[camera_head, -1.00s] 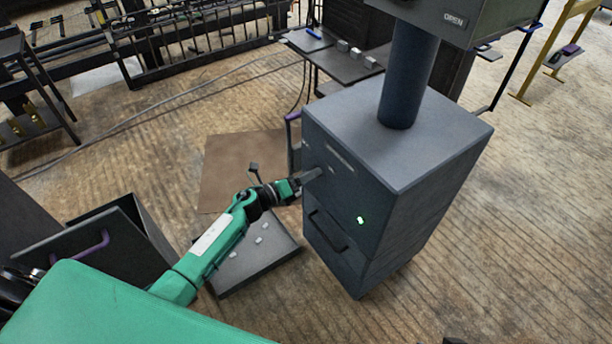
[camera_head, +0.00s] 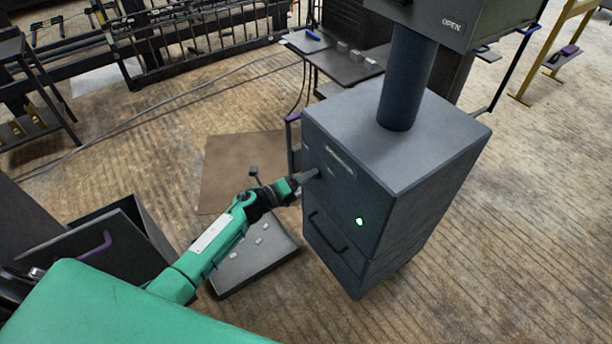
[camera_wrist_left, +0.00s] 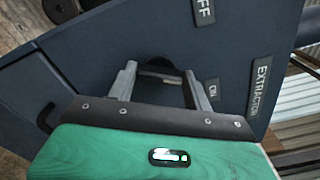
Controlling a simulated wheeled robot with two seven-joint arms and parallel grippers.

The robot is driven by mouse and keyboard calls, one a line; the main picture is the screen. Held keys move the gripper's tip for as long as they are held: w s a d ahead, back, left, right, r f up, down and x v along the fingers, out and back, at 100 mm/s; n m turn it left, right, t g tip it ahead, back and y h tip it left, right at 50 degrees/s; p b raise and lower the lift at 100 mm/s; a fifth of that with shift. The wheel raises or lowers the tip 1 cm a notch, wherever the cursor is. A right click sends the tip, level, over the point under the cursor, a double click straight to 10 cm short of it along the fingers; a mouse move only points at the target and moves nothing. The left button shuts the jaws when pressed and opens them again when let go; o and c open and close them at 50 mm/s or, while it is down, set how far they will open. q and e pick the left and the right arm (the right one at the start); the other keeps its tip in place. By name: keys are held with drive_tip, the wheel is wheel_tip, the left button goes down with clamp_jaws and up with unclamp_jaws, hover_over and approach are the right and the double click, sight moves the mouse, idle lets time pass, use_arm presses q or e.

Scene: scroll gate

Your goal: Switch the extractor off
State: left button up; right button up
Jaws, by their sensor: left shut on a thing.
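The extractor (camera_head: 385,200) is a dark blue-grey cabinet with a thick pipe rising from its top. A green light (camera_head: 360,221) glows on its front. My left gripper (camera_head: 312,175) is at the upper front panel. In the left wrist view, my left gripper (camera_wrist_left: 160,76) has its fingers shut on a dark round knob (camera_wrist_left: 160,66), partly hidden between them. An ON label (camera_wrist_left: 212,89) is beside the right finger, an OFF label (camera_wrist_left: 204,12) is higher up, and an EXTRACTOR label (camera_wrist_left: 260,88) is at the right. My right gripper is not in view.
A handle (camera_head: 328,232) is on the cabinet's lower front. A dark tray (camera_head: 256,255) with small pale blocks lies below my left arm. A side table (camera_head: 340,62) stands behind the cabinet.

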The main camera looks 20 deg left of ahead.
use_arm(q)
drive_tip(key=shift+f+n+p, duration=0.15)
drive_tip(key=shift+n+p, duration=2.45)
drive_tip(key=shift+n, duration=4.2)
use_arm(e)
wheel_tip(320, 180, down, 12)
drive_tip(key=w+g, duration=0.1)
drive_tip(key=shift+a, duration=0.35)
use_arm(q)
drive_tip(key=o, duration=1)
drive_tip(key=v, duration=1.4)
use_arm(e)
drive_tip(key=shift+f+g, duration=0.3)
drive_tip(key=shift+f, duration=0.05)
